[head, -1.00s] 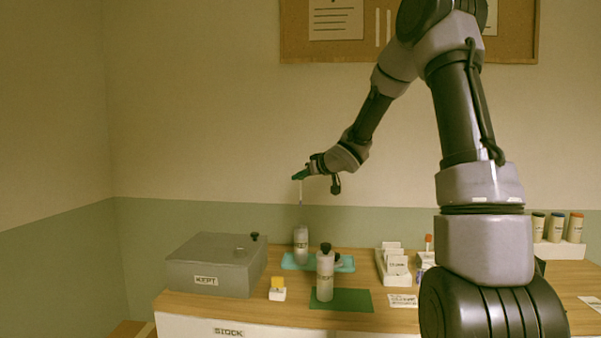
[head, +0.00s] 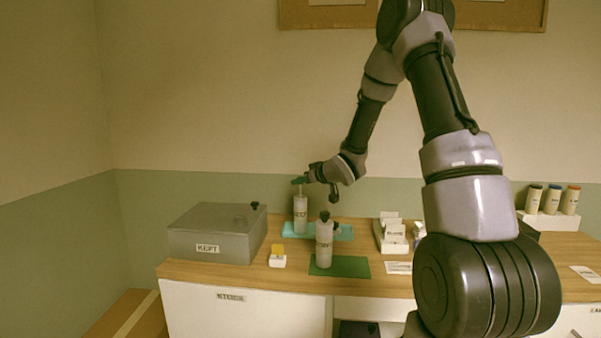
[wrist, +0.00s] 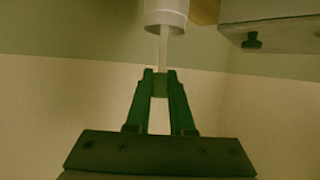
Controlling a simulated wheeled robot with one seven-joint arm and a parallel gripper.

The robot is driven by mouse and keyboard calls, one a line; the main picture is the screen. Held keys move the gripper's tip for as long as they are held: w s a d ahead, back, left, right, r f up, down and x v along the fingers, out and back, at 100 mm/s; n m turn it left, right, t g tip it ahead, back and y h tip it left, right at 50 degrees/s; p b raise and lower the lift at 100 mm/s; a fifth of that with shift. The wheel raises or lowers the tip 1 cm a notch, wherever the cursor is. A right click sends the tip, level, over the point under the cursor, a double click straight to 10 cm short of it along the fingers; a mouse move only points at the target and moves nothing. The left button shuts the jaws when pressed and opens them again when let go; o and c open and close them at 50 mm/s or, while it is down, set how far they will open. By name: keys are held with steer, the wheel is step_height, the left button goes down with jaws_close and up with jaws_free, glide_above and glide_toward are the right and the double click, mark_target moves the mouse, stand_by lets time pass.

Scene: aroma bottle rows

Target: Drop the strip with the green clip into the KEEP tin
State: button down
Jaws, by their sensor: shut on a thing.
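My gripper (head: 300,181) is shut on the green clip (wrist: 160,84) of a thin pale strip (wrist: 163,48). The strip's far end goes into the mouth of a grey-white bottle (head: 300,214), which stands upright on a teal mat at the back. The bottle's neck also shows at the top of the wrist view (wrist: 166,14). A grey box-like tin (head: 188,246) stands at the left of the counter. Its label reads KEPT, and its top looks closed, with a dark knob near the back right corner.
A second bottle (head: 324,243) with a dark stopper stands on a dark green mat (head: 351,267) in front. A small white block with a yellow top (head: 277,257) sits beside the tin. A white card holder (head: 392,236) and several capped tubes (head: 553,199) are to the right.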

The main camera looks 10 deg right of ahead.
steer(key=shift+f, duration=1.25)
steer(key=c, duration=0.7)
jaws_free()
steer(key=s+d, duration=0.4)
steer(key=s, duration=0.4)
steer(key=shift+s+d+r, duration=0.1)
